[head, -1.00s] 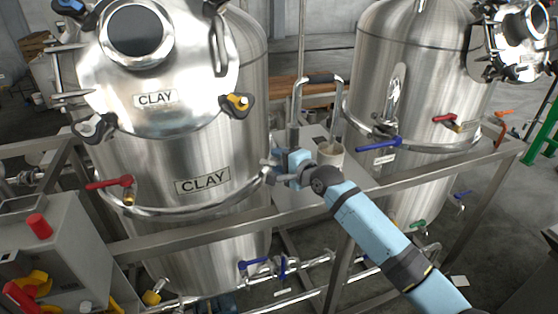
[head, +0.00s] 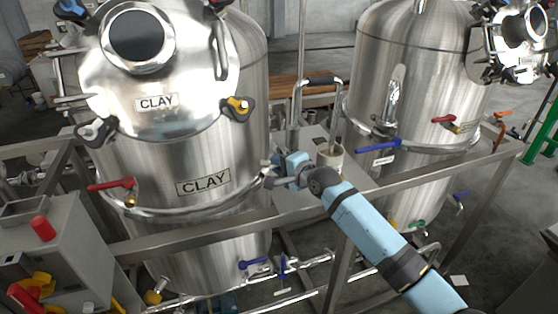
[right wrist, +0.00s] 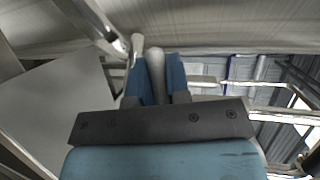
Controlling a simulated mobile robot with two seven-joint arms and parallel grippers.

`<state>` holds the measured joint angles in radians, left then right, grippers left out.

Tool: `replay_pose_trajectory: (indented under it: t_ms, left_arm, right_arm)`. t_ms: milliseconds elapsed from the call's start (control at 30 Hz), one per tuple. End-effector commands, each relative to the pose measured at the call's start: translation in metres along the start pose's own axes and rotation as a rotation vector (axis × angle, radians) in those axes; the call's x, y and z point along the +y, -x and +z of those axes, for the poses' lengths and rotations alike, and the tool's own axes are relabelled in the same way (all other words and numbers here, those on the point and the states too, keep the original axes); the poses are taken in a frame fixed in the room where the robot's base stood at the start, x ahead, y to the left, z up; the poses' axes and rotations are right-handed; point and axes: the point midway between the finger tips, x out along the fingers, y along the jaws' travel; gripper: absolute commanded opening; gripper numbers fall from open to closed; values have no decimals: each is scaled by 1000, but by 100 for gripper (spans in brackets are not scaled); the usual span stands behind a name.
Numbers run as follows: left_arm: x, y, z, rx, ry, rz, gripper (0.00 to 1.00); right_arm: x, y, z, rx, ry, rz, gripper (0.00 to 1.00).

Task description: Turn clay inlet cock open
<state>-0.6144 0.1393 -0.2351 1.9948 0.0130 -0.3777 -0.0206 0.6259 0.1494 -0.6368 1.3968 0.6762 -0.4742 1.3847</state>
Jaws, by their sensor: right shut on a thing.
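The clay tank (head: 205,150) is the steel vessel on the left in the head view, with two CLAY labels. My right gripper (head: 272,174) is at its right side, by the pipe band. In the right wrist view, its two blue fingers (right wrist: 157,75) are shut on a pale grey, rounded handle (right wrist: 156,62) close to the tank wall. I take this handle to be the inlet cock's lever; its valve body is mostly hidden by the gripper in the head view. My left gripper is out of view.
A steel frame rail (head: 190,240) runs in front of the tanks. A red lever (head: 112,184) sits at the clay tank's left front. A second tank (head: 405,85) with a blue lever (head: 378,146) stands to the right. A control box (head: 60,255) is at lower left.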

Motion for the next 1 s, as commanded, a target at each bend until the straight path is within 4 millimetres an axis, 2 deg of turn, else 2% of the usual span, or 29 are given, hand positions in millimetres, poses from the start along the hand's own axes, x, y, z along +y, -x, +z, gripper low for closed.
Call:
replay_pose_trajectory:
  t_ms: [100,400,700,1000]
  left_arm:
    - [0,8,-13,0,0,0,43]
    - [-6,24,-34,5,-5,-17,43]
    - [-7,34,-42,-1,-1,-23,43]
    - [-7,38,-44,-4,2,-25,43]
  right_arm:
    - [0,0,0,13,60,29,0]
    - [11,-1,-3,57,264,113,0]
    - [22,-1,-7,92,426,179,0]
    - [26,-2,-9,106,494,206,0]
